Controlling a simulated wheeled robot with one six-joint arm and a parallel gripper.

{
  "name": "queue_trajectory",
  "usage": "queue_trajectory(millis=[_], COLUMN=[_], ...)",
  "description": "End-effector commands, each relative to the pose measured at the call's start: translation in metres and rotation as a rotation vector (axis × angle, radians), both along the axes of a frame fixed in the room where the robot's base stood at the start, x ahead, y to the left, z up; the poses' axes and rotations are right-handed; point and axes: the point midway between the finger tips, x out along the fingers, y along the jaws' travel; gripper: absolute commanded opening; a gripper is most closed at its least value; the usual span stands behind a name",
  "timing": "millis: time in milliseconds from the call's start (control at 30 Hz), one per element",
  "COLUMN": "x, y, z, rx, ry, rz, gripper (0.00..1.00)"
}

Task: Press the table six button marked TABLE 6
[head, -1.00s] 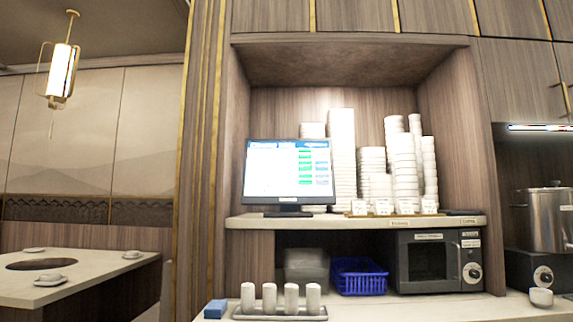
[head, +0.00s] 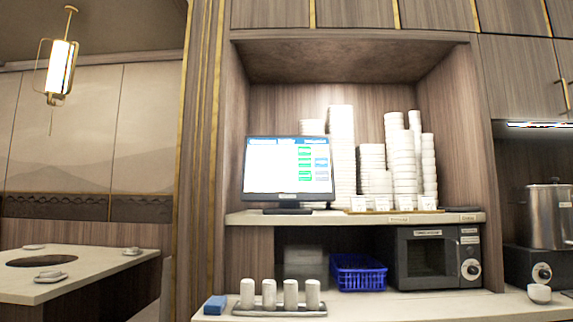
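Several small white blocks or cards (head: 381,203) stand in a row on the front of the shelf, right of the monitor. Their markings are too small to read, so I cannot tell which one, if any, says TABLE 6. The monitor (head: 287,167) stands on the same shelf, its lit screen showing green and blue boxes with text too small to read. My gripper is not in view.
White bowl stacks (head: 404,170) stand behind the cards. Below the shelf (head: 330,219) are a blue basket (head: 358,271) and a microwave (head: 428,258). A tray (head: 280,310) with white rolls and a blue block (head: 215,305) lie on the counter. A steel pot (head: 546,220) stands right.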

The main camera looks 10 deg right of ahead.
Motion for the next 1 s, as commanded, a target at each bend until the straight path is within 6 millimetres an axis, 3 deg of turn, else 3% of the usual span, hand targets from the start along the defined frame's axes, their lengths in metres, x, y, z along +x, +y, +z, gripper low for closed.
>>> queue_trajectory(millis=[200, 333, 367, 1000], x=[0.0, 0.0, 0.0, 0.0], y=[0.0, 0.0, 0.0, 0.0], z=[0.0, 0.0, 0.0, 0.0], rx=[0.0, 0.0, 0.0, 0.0], ry=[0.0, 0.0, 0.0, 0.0], rz=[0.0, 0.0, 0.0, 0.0], gripper=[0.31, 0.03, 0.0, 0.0])
